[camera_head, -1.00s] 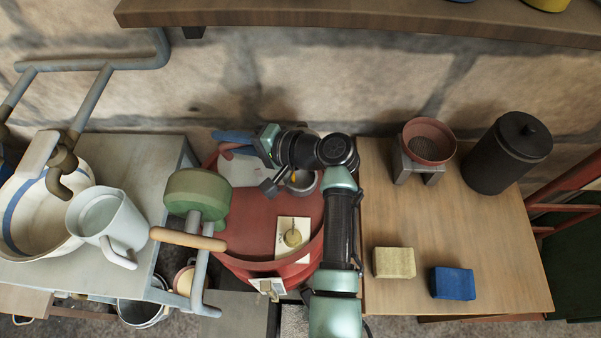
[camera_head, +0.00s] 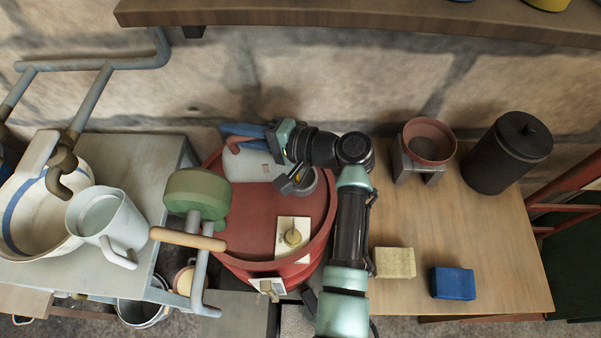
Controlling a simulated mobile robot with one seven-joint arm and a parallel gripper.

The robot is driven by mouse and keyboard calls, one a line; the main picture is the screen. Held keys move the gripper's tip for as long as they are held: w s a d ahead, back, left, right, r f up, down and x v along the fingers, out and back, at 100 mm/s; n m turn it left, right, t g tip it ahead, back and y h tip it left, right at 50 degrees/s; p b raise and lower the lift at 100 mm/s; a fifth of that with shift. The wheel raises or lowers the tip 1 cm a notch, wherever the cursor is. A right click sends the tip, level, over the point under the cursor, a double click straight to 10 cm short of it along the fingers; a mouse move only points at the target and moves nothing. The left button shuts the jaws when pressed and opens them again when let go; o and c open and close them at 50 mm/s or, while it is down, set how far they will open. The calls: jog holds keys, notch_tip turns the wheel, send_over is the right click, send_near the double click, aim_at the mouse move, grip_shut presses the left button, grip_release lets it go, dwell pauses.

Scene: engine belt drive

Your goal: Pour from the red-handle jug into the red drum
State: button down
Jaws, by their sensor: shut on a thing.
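The red drum (camera_head: 262,210) stands in the middle, between the two tables. The jug (camera_head: 252,166) has a pale body and a reddish handle (camera_head: 243,143). It is over the back left part of the drum. My gripper (camera_head: 268,148) is shut on the jug at its handle side, coming in from the right. The jug's mouth and its contents cannot be made out, and neither can its exact tilt. A grey round part (camera_head: 308,182) at the drum's back right is partly hidden by my gripper.
A green roller with a wooden handle (camera_head: 190,239) stands at the drum's left. A white jug (camera_head: 107,225) and a basin (camera_head: 35,220) are on the left table. The right table holds a red-topped funnel stand (camera_head: 428,143), a black canister (camera_head: 507,153), a yellow block (camera_head: 394,262) and a blue block (camera_head: 452,283).

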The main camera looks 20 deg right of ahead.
jog(key=shift+s+d+r, duration=0.1)
jog(key=shift+d+r, duration=0.1)
jog(key=shift+d, duration=0.1)
jog(key=shift+a+r+y, duration=0.1)
jog(key=shift+a+y, duration=0.1)
jog(key=shift+y, duration=0.1)
jog(key=w+a+f+n+g+h+p, duration=0.1)
jog(key=w+a+f+g+h+p, duration=0.1)
jog(key=a+h+p, duration=0.3)
jog(key=w+a+f+n+g+h+p, duration=0.2)
jog(key=a+f+g+h+p, duration=0.2)
jog(key=h, duration=0.5)
jog(key=shift+a+n+p, duration=0.3)
jog(key=shift+a+p, duration=0.1)
jog(key=shift+a, duration=0.8)
